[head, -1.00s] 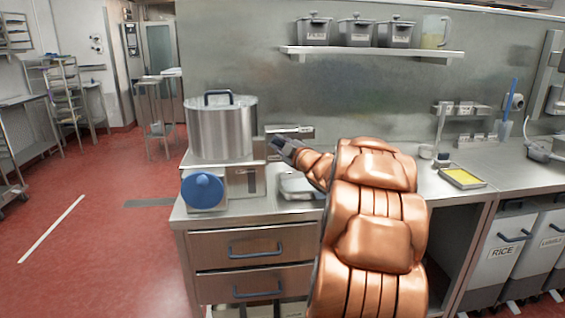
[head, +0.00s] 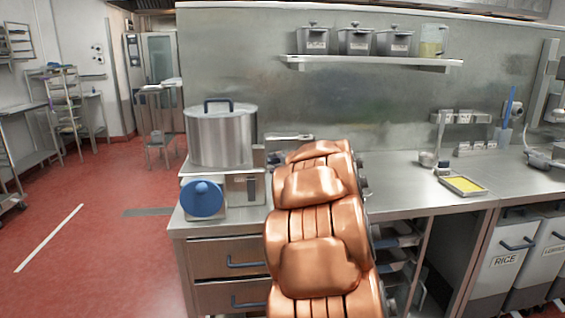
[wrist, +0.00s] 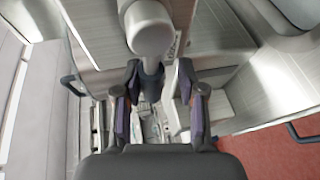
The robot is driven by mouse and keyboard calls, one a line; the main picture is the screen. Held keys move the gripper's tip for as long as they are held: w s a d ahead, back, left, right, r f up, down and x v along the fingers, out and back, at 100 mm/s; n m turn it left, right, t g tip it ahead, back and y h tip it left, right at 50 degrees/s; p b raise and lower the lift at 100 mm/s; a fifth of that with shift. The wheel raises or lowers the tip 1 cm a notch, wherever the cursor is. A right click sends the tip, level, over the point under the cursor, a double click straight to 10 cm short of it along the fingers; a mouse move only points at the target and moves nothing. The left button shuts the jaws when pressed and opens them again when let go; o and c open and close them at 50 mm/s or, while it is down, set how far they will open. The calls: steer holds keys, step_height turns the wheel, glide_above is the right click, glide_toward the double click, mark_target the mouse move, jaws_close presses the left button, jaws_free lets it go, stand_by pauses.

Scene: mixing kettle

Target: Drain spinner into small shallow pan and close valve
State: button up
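A steel pot-like vessel with a dark-handled lid (head: 220,138), apparently the spinner, stands at the left end of the counter. A blue round part (head: 202,198) is on the front of its base (head: 245,188). My copper arm covers my gripper in the head view. In the wrist view my gripper (wrist: 157,105) is open, its two fingers apart on either side of a dark piece (wrist: 151,82) below a pale rounded cylinder (wrist: 148,28). I cannot tell whether this is the valve, or whether the fingers touch it.
Drawers with blue handles (head: 246,265) lie under the counter. A tray with yellow contents (head: 465,186) sits at the right on the steel counter (head: 400,180). A wall shelf (head: 375,63) holds lidded containers. Red floor (head: 110,240) is open at the left.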

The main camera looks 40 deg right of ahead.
steer(key=shift+o, duration=0.7)
steer(key=shift+r, duration=0.15)
steer(key=shift+s+a+r, duration=0.2)
steer(key=shift+s+r, duration=0.05)
steer(key=shift+s, duration=0.35)
steer(key=p+v, duration=0.1)
steer(key=v, duration=0.4)
steer(key=shift+s+a, duration=0.1)
steer(key=shift+s, duration=0.25)
